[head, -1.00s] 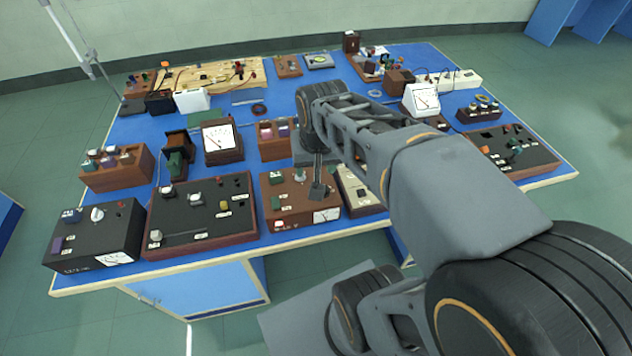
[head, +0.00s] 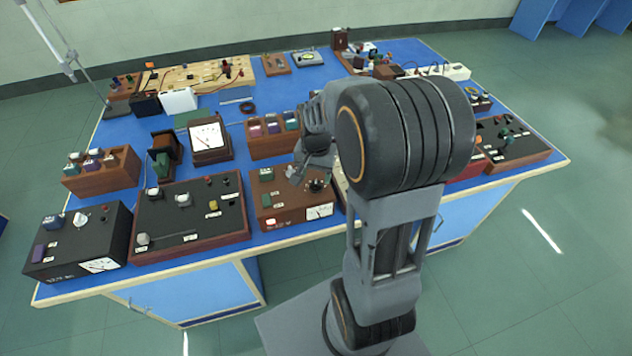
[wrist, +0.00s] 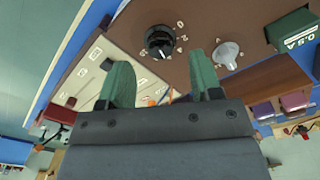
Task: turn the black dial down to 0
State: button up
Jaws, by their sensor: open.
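The black dial (wrist: 160,41) is a round knob on the brown front-row box (wrist: 205,20), with pale marks around it; its setting is too small to read. In the head view the black dial (head: 316,186) shows on the top of the brown box (head: 283,219), just right of my gripper (head: 298,171). In the wrist view the two green fingertips of my gripper (wrist: 162,80) are apart with nothing between them. The dial lies beyond the gap between them, not touched.
A grey knob (wrist: 227,53) sits beside the dial, and a green block (wrist: 292,30) marked 0.5A stands farther right. A pale box (wrist: 107,68) adjoins the brown box. A wide black panel (head: 190,213) is to its left. Meters and boxes crowd the blue bench.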

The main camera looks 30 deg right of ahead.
aim_at(316, 184)
jog(key=shift+f, duration=1.95)
jog(key=shift+c, duration=0.2)
jog(key=c, duration=0.9)
